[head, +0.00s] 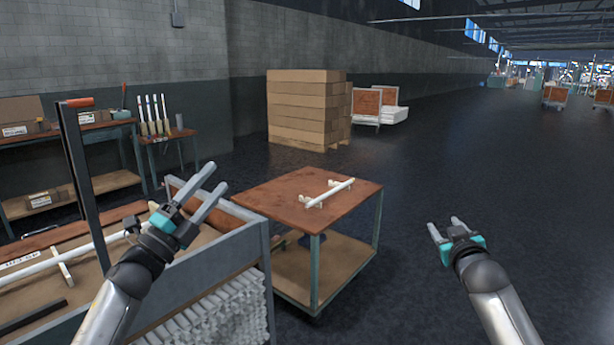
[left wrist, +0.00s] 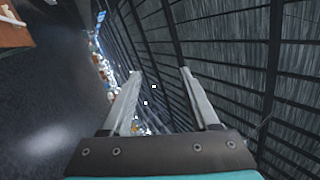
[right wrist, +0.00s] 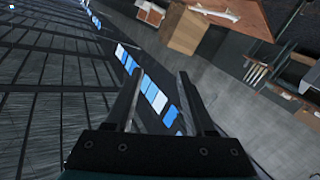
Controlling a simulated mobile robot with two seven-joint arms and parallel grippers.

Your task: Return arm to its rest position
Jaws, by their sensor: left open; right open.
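My left gripper (head: 212,187) is open and empty, raised over the grey-edged cart at the left. Its two fingers stand apart in the left wrist view (left wrist: 158,82), with the ceiling and floor behind them. My right gripper (head: 443,225) is open and empty over the dark floor, to the right of the wooden-topped cart. Its fingers also stand apart in the right wrist view (right wrist: 158,78). A white glass tube (head: 330,193) lies on small supports on the wooden-topped cart (head: 270,192). Neither gripper touches it.
A grey-edged cart (head: 228,254) holding many white tubes stands at the left front. Stacked cardboard boxes (head: 300,105) stand farther back. The floor at the right (head: 480,160) is clear.

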